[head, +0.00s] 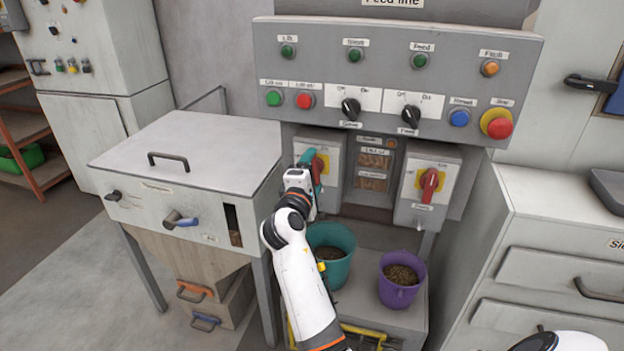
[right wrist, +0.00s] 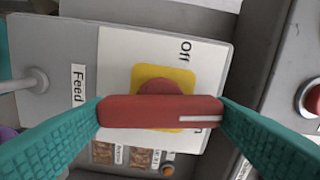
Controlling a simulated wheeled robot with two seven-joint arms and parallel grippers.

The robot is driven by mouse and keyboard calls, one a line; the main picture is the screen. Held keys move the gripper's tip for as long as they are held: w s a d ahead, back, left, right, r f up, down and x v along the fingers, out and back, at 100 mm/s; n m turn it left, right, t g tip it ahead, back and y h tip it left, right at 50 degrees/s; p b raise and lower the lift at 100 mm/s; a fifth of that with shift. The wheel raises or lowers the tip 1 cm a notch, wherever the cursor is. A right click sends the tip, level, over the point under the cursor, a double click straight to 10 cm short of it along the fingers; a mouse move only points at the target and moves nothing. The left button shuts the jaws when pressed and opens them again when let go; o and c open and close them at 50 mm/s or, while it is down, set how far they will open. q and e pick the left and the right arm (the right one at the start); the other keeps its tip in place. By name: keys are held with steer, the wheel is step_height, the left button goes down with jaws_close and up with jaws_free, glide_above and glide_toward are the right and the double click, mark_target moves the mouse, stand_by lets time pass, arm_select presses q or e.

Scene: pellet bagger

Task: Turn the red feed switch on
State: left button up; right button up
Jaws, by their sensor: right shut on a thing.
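The red feed switch (right wrist: 160,110) is a red bar handle on a yellow plate, on a grey and white box labelled "Feed". In the right wrist view its handle lies straight across the picture, with its white mark at the right end. An "Off" label shows above the plate; no "On" label is readable there. In the head view the switch box (head: 332,152) is the left of two, below the control panel. My right gripper (head: 313,166) is shut on the handle; its teal fingers (right wrist: 160,117) touch both ends. My left gripper is not in view.
A similar red switch (head: 429,186) is on the right-hand box. The control panel (head: 330,62) with buttons and knobs is above. A teal bucket (head: 335,270) and a purple bucket (head: 400,292) stand below. A lidded hopper (head: 188,150) is at left, drawers (head: 560,262) at right.

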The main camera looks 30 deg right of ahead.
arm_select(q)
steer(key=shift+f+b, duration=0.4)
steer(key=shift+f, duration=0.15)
arm_select(e)
steer(key=shift+m, duration=0.8)
steer(key=o, duration=1)
